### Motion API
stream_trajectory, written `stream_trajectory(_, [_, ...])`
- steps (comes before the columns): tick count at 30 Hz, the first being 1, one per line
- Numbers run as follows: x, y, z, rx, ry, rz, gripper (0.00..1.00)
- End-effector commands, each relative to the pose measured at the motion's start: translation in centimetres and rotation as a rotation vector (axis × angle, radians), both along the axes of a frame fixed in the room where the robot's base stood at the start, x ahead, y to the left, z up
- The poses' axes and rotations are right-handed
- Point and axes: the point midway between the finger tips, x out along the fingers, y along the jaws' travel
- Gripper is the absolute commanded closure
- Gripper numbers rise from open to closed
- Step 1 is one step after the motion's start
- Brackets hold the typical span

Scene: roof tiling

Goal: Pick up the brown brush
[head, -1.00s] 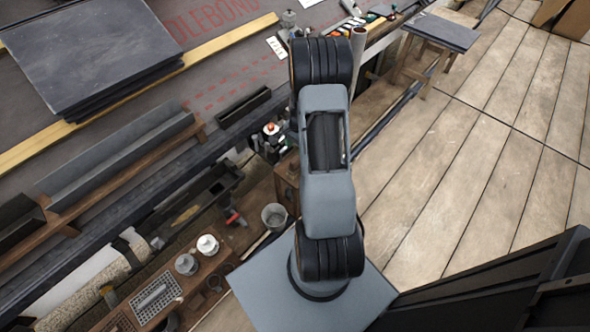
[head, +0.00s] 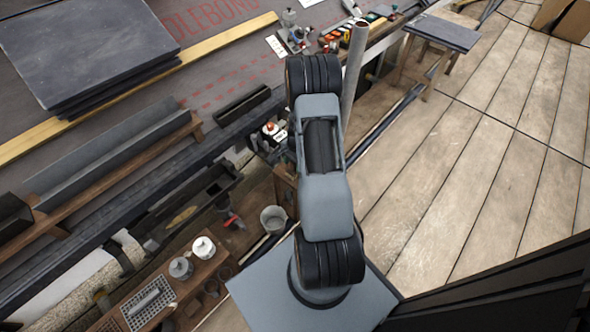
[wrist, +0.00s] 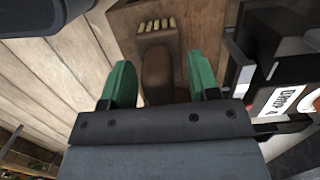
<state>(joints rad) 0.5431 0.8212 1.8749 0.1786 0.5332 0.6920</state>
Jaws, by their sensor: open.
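The brown brush (wrist: 157,72) shows in the wrist view as a brown body with a row of pale tufts at its far end. It lies on a brown wooden surface (wrist: 125,18). My gripper (wrist: 160,72) is open, with one green finger on each side of the brush in the picture. I see no contact between fingers and brush, and the height gap is hard to judge. The near end of the brush is hidden behind the gripper's dark palm. In the head view my arm hides the gripper, and I cannot make out the brush.
Dark slates (head: 90,50) are stacked on the roof at the upper left. A grey pipe (head: 354,75) stands beyond my arm. Plank floor (head: 480,180) is clear at the right.

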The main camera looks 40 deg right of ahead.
Motion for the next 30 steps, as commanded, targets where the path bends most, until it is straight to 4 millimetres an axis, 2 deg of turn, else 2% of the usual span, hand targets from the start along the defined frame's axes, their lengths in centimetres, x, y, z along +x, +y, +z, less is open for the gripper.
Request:
stream_trajectory(5, [0.04, 0.00, 0.08, -0.001, -0.001, 0.000, 0.45])
stream_trajectory(22, [0.03, -0.01, 0.10, -0.001, -0.001, 0.000, 0.99])
stream_trajectory(30, [0.05, -0.01, 0.25, -0.001, -0.001, 0.000, 0.99])
